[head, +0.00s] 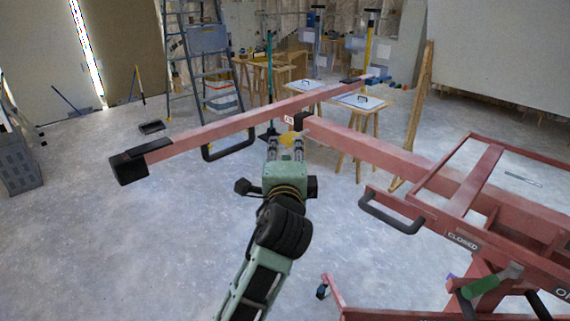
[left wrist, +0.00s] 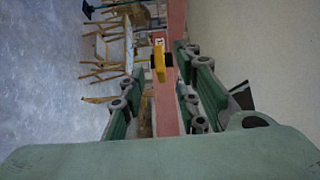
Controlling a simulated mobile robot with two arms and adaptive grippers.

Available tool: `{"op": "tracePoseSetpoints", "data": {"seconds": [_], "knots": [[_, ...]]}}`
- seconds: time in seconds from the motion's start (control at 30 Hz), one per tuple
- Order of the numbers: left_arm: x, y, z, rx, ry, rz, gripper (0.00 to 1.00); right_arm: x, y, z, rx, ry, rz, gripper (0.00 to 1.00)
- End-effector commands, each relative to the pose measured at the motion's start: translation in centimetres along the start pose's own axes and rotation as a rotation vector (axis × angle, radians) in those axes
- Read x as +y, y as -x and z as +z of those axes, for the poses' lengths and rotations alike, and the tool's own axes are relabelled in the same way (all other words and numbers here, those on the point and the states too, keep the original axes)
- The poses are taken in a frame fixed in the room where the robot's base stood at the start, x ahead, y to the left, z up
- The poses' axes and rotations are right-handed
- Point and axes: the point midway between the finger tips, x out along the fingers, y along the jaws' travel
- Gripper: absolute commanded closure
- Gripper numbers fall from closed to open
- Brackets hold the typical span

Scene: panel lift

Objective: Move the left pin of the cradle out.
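The cradle is a red steel frame with a long crossbar (head: 235,120) that ends in black pads. A yellow pin handle (head: 287,139) sits under the crossbar near its middle, beside a small label. My left gripper (head: 286,147) reaches up to it from below, fingers pointing away from me. In the left wrist view the fingers (left wrist: 157,82) are apart, with the yellow pin (left wrist: 158,60) between or just beyond the tips against the red bar (left wrist: 168,105). I cannot see contact. The pin's shaft is hidden. My right gripper is not in view.
The lift's red frame (head: 490,178) fills the right side, with a black loop handle (head: 392,212), a "CLOSED" label and a green lever (head: 484,286). A stepladder (head: 205,60) and wooden trestles stand behind.

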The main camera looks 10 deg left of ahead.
Motion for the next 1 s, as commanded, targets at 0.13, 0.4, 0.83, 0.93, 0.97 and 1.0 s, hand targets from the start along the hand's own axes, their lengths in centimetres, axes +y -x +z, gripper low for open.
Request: {"op": "tracePoseSetpoints", "data": {"seconds": [0.13,0.4,0.83,0.93,0.97,1.0], "knots": [[0.1,2.9,0.1,0.000,0.001,0.001,0.70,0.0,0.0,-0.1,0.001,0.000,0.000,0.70],[0.0,5.1,0.1,-0.001,0.001,0.000,0.70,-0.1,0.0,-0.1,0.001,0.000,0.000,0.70],[-0.1,5.2,0.1,-0.001,0.000,-0.001,0.70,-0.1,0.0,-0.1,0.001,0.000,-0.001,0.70],[-0.1,5.2,0.1,-0.002,0.000,-0.001,0.70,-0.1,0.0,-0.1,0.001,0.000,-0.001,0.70],[-0.1,5.2,0.1,-0.002,0.000,-0.001,0.70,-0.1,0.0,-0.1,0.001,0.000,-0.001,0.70],[0.1,5.1,0.1,-0.001,0.000,0.001,0.70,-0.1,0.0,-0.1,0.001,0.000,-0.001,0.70]]}}
